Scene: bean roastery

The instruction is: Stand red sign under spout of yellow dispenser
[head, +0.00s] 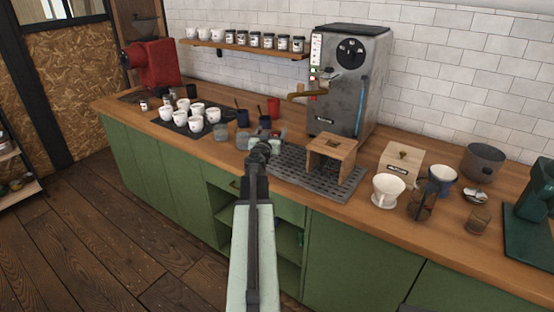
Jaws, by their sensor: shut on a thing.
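My gripper (262,146) reaches out over the counter, seen from behind, with its tip near the left end of the grey drip grate. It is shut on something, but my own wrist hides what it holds. A small red upright thing (273,107) shows just beyond the gripper, near the back of the counter. I cannot tell whether it is a sign or a cup. I see no yellow dispenser and no spout of one in this view.
A wooden counter (345,194) runs across green cabinets. White cups (197,124) stand left of my gripper. A wooden stand (331,157) is on the drip grate (287,169), before a grey coffee machine (345,85). A white dripper (388,190) and a red grinder (151,62) flank these.

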